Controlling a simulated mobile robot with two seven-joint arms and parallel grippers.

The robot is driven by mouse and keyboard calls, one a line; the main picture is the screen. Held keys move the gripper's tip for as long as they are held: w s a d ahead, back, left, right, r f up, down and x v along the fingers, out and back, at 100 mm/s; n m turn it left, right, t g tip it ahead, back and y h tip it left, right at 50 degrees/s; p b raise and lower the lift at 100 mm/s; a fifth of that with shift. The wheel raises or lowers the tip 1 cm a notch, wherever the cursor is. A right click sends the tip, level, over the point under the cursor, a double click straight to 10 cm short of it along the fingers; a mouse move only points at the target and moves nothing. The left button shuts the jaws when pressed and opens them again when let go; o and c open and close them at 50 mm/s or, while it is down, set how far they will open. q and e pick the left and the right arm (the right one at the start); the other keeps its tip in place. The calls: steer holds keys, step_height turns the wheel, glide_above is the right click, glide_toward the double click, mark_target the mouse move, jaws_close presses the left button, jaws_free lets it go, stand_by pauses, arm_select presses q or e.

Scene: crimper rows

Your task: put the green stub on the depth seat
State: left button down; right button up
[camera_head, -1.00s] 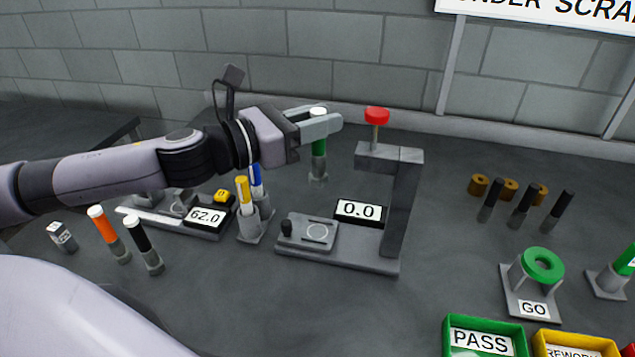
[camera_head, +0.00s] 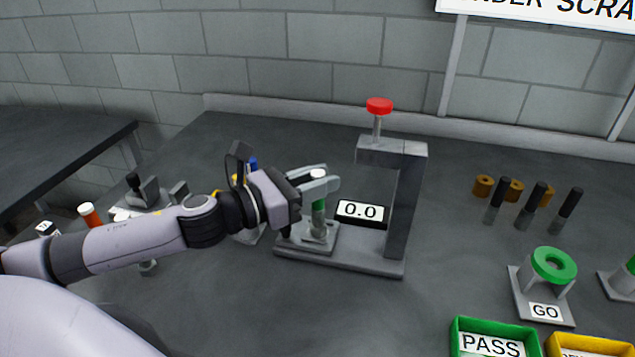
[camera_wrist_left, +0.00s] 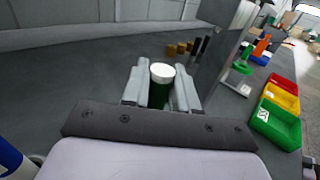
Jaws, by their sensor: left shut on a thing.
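The green stub (camera_head: 318,207) has a white top, a green band and a grey lower end. It stands upright between the fingers of my left gripper (camera_head: 324,185), which is shut on it. Its lower end is at the depth seat (camera_head: 327,245), the plate on the left of the gauge base; whether it bears on the plate I cannot tell. In the left wrist view the green stub (camera_wrist_left: 160,92) shows its white top between the two fingers (camera_wrist_left: 162,88). My right gripper is not in view.
The gauge post (camera_head: 405,205) with its red knob (camera_head: 379,106) stands right of the seat. Its display (camera_head: 361,211) reads 0.0. The GO ring stand (camera_head: 540,295) and green PASS bin (camera_head: 457,342) are at the right. My left arm partly hides the stubs at the left.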

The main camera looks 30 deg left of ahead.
arm_select(q)
steer(key=shift+f, duration=0.15)
steer(key=c, duration=0.9)
jaws_free()
steer(key=shift+s+r, duration=0.1)
steer(key=shift+r, duration=0.1)
steer(key=shift+b+v, duration=1.1)
steer(key=shift+v, duration=4.8)
steer(key=shift+s, duration=0.1)
